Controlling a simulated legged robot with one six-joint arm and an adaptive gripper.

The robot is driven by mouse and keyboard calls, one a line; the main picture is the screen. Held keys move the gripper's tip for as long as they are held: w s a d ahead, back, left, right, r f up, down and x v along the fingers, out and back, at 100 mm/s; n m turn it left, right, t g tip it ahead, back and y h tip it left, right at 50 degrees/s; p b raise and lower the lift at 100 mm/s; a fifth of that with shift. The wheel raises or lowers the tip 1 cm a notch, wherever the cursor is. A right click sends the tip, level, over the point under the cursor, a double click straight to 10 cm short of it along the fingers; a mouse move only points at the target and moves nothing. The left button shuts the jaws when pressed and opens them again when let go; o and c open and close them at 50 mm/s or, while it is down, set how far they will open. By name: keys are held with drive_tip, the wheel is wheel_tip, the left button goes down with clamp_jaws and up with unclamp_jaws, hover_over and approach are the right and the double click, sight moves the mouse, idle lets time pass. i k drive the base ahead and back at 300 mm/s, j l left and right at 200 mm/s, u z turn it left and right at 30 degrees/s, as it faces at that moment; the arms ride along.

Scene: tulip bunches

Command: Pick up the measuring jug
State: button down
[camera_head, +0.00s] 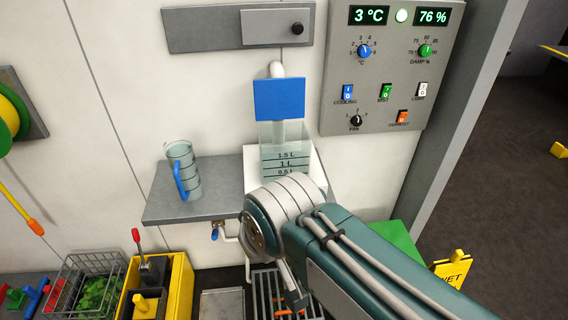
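The measuring jug (184,171) stands upright on a grey shelf (215,205) against the wall. It is clear, with dark marking lines and a blue handle on its front left side. My arm crosses from the lower right to the middle, and its large rounded joint is right of the jug, apart from it.
A clear tank (290,160) marked in litres, with a blue panel (279,99), is right of the jug. A control panel (393,65) hangs on the wall. Below are a wire basket (88,284), a yellow bucket (182,287) and a floor grate (268,296).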

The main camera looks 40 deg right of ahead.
sight(184, 178)
drive_tip(key=k, duration=0.4)
drive_tip(key=k+z, duration=0.1)
drive_tip(key=z, duration=0.65)
drive_tip(key=k+l+z, duration=0.1)
drive_tip(key=z, duration=0.3)
drive_tip(key=i+j+z, duration=0.15)
drive_tip(key=j+z, duration=0.15)
drive_tip(key=j, duration=0.55)
drive_tip(key=j+z, duration=0.3)
drive_tip(key=j, duration=0.8)
drive_tip(key=i+j, duration=0.1)
drive_tip(key=j, duration=0.15)
